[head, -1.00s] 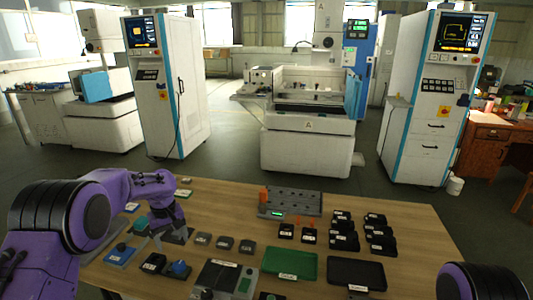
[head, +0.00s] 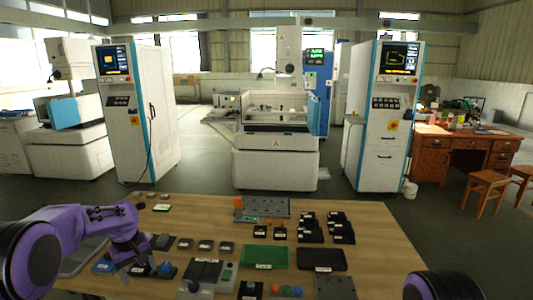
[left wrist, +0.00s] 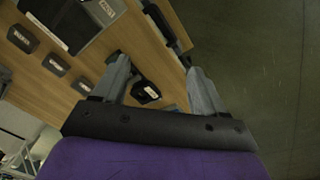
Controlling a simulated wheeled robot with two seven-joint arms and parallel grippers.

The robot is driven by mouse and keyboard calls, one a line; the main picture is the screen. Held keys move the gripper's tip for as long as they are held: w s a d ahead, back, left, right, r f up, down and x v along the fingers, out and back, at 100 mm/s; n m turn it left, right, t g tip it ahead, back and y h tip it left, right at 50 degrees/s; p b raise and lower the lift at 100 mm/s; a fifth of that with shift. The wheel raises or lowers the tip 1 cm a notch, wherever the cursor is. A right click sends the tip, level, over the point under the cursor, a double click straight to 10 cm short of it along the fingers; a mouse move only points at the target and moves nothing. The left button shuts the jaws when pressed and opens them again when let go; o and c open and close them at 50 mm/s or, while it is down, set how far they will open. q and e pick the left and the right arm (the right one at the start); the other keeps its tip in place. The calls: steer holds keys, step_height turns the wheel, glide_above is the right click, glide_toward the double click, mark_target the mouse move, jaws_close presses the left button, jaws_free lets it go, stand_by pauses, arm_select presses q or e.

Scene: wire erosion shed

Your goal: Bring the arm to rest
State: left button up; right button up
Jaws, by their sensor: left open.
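My left gripper (head: 135,266) hangs at the end of the purple arm, over the near left part of the wooden table (head: 378,236). In the left wrist view the two grey fingers (left wrist: 157,68) stand apart with nothing held between them. A black labelled item (left wrist: 146,90) shows beyond and between the fingers, apart from them.
Black holders (head: 340,232) stand in rows at the right. A green tray (head: 264,256) and a black tray (head: 322,260) lie at the front middle. A grey fixture plate (head: 266,208) is at the back. In the left wrist view, bare floor (left wrist: 265,60) lies right of the table edge.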

arm_select(q)
step_height(320, 180, down, 12)
steer(key=d+t+y, duration=0.1)
steer(key=d+t, duration=0.1)
steer(key=t, duration=0.3)
steer(key=s+d+f+y, duration=0.2)
steer(key=s+f, duration=0.5)
steer(key=s, duration=0.4)
steer(key=s+d+f+g, duration=0.1)
steer(key=s+f, duration=0.1)
steer(key=s, duration=1.2)
steer(key=s+d+f+m+g+b, duration=0.1)
steer(key=s+d+f+g, duration=0.1)
steer(key=s, duration=1.3)
steer(key=shift+f, duration=0.85)
arm_select(e)
steer(key=shift+w+f, duration=0.3)
steer(key=shift+f, duration=0.5)
